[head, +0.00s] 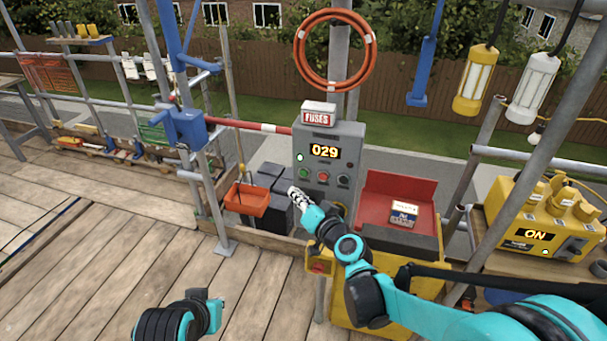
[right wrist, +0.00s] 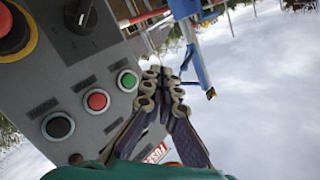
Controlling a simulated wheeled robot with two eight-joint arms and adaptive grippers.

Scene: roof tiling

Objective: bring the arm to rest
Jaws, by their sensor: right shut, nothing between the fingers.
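My right arm (head: 350,250) reaches in from the lower right over the deck. My right gripper (head: 297,195) is shut and empty, close in front of the lower left part of a grey control box (head: 343,142). In the right wrist view the closed fingers (right wrist: 162,85) are beside the green button (right wrist: 128,80), with the red button (right wrist: 97,101) and black button (right wrist: 58,126) farther left. I cannot tell whether they touch the box. Part of my left arm (head: 170,322) shows at the bottom; its gripper is not seen.
The box display reads 029, with a FUSES sign (head: 318,114) on top. A red tray (head: 395,190) on a yellow stand is to the right, then a yellow ON unit (head: 535,225). An orange bin (head: 247,199) and scaffold poles are left. Open planks (head: 90,270) lie at left.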

